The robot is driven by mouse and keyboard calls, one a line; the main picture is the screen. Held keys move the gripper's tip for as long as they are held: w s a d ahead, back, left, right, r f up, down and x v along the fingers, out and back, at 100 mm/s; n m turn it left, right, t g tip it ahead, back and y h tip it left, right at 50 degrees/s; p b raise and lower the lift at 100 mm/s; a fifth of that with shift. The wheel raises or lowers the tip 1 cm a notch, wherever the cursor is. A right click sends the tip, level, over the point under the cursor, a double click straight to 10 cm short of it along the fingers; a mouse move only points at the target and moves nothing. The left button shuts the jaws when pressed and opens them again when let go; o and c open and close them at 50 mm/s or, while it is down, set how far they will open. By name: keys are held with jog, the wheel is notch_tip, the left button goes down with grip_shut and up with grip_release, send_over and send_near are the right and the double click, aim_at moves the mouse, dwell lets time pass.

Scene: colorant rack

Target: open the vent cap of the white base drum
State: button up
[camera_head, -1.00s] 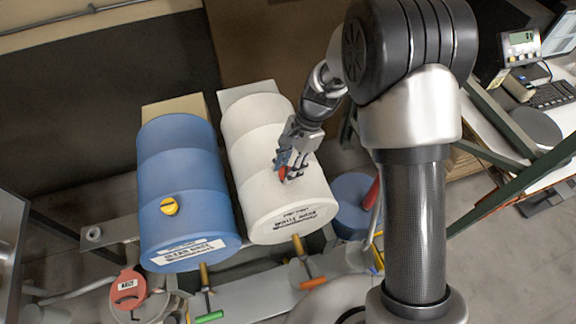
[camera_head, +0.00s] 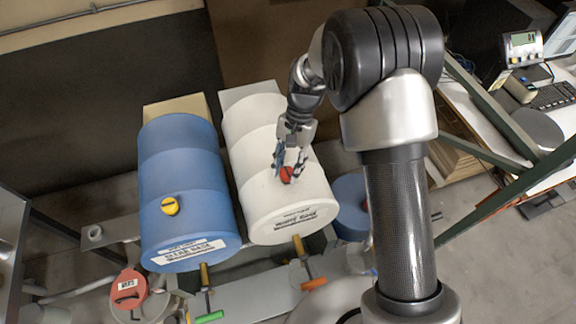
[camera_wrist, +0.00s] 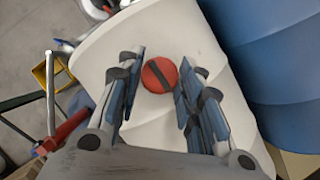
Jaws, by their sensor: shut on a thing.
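The white base drum (camera_head: 277,200) lies on its side with its labelled end toward the front. Its red vent cap (camera_head: 287,175) sits on the upper side. In the wrist view the red cap (camera_wrist: 159,75) is round with a dark bar across it, slanting. My gripper (camera_head: 290,162) is over the drum with its fingers on either side of the cap. In the wrist view my gripper (camera_wrist: 160,68) is shut on the cap, the right finger close against its edge.
A blue drum (camera_head: 183,200) with a yellow cap (camera_head: 169,206) lies just left of the white one. A red-lidded container (camera_head: 128,288) stands front left. A bench with a scale (camera_head: 523,47) is at the right.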

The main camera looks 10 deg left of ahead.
jog(key=o, duration=1)
jog(key=shift+o, duration=0.2)
jog(key=v, duration=1.2)
jog(key=shift+s, duration=0.1)
